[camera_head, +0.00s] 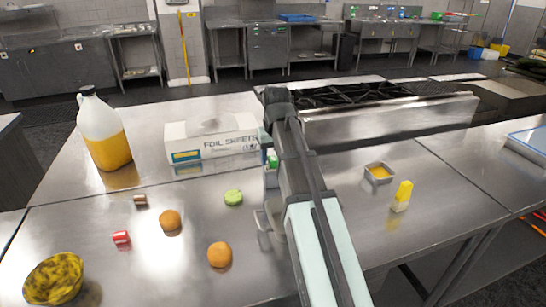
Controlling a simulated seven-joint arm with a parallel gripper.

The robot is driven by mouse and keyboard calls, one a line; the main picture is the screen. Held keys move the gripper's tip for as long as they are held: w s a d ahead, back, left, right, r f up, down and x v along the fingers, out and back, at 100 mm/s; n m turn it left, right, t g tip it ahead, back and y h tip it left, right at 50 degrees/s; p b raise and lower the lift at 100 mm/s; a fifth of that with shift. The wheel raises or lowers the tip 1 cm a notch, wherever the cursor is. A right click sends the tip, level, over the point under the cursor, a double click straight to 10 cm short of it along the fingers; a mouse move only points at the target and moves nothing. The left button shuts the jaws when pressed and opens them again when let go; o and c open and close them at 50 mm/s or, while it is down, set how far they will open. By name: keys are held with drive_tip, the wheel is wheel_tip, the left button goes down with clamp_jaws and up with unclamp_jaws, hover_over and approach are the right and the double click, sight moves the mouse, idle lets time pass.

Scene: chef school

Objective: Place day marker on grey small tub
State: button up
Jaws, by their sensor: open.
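I cannot tell for certain which thing is the day marker. A small red piece with a white marking (121,237) and a small brown roll (140,200) lie on the left of the steel table. The grey small tub (368,177) appears to be the square metal tub right of my arm; its inside looks yellow. My gripper (265,219) is low over the table beside my arm, partly hidden by it. It is open, with nothing visible in it. It is right of the red piece and left of the tub.
Two orange-brown round items (170,220) and a green one (233,198) lie left of my gripper. A yellow-and-white block (402,197) stands beside the tub. A yellow bowl (53,279), jug (103,130), foil box (212,138) and stove (390,122) surround the workspace.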

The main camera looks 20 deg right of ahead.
wheel_tip(320, 180, up, 12)
drive_tip(key=s, duration=0.1)
drive_tip(key=shift+s, duration=0.4)
idle(0.6)
